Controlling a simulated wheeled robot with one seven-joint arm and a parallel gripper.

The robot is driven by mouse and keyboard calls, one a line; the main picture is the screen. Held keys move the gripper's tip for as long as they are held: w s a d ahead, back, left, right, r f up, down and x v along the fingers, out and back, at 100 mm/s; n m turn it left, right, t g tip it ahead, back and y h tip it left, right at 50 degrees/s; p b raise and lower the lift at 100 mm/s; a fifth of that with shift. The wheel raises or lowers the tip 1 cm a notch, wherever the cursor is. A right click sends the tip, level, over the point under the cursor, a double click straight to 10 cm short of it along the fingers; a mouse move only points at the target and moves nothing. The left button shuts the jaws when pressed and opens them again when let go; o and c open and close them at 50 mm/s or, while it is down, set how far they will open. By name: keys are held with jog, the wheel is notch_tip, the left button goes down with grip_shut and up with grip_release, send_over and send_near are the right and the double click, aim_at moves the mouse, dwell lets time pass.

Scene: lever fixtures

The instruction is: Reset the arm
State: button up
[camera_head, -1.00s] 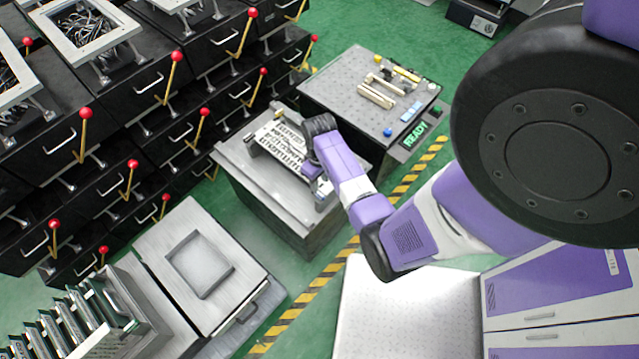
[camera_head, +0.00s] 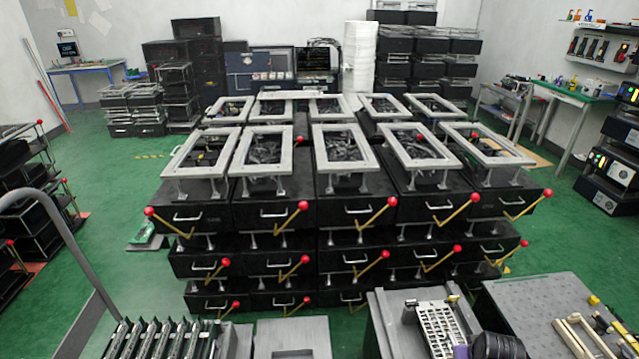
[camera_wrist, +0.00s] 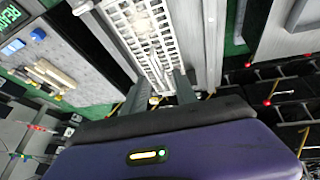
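In the wrist view my gripper (camera_wrist: 158,92) points at a white slotted panel (camera_wrist: 145,35). Its two dark fingers stand apart, with the near end of the panel showing between them. I see nothing clamped in them. The white slotted panel also shows in the head view (camera_head: 437,328), lying on a grey-topped stand (camera_head: 385,325).
Stacked black drawer units with red-knobbed yellow levers (camera_head: 340,215) fill the middle of the head view. A grey table (camera_head: 540,310) with tan pieces (camera_head: 572,335) is at the bottom right. A slotted rack (camera_head: 165,338) is at the bottom left.

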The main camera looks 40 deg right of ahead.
jog(key=w+a+r+n+t+h, duration=0.3)
jog(key=a+r+t, duration=0.6)
jog(key=a+r, duration=0.9)
jog(key=s+a+r+n+t+y, duration=0.1)
jog(key=s+a+r+y, duration=0.15)
jog(key=a, duration=0.25)
jog(key=s+a+r+n+t+y+b, duration=0.1)
jog(key=s+a+r+t, duration=0.1)
jog(key=s+a+r, duration=0.3)
jog(key=a+r+n+t+y, duration=0.1)
jog(key=a+r, duration=0.2)
jog(key=a, duration=0.3)
jog(key=s+a+n+g+y, duration=0.1)
jog(key=s+a+y, duration=0.2)
jog(key=s+a, duration=0.2)
jog(key=shift+s+a+f+b, duration=0.25)
jog(key=shift+s+b, duration=0.15)
jog(key=shift+s, duration=0.3)
jog(key=shift+d, duration=0.1)
